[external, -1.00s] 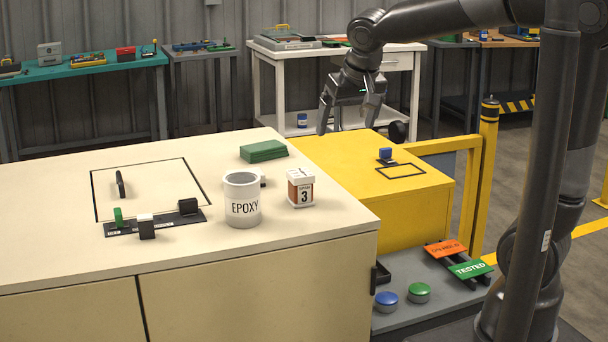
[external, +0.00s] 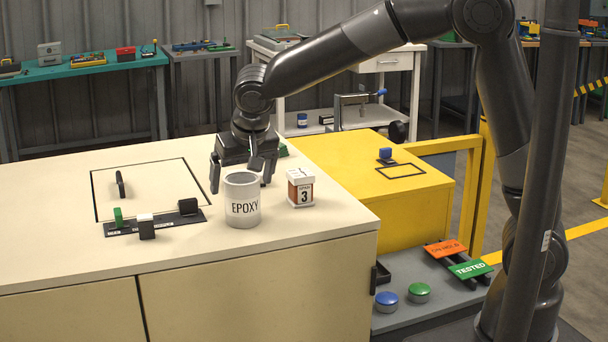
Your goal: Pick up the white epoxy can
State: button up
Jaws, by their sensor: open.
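The white epoxy can (external: 243,212) stands upright on the cream bench top, with the word EPOXY facing the camera. My gripper (external: 240,180) is open and points down at the can, its fingers spread to the left and right of the can's upper part. The fingers seem to be just behind or beside the rim; I cannot tell whether they touch it. The can's far side is hidden.
A black strip with small blocks (external: 155,222) lies to the left, by a black-outlined square. A green block (external: 283,149) is mostly hidden behind my gripper. The bench front is clear.

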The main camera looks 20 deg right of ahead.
jog(key=x, duration=0.5)
jog(key=shift+w+d+f, duration=0.1)
jog(key=shift+d+f, duration=0.05)
jog(key=shift+f, duration=0.05)
jog(key=shift+c, duration=0.4)
jog(key=c, duration=1.2)
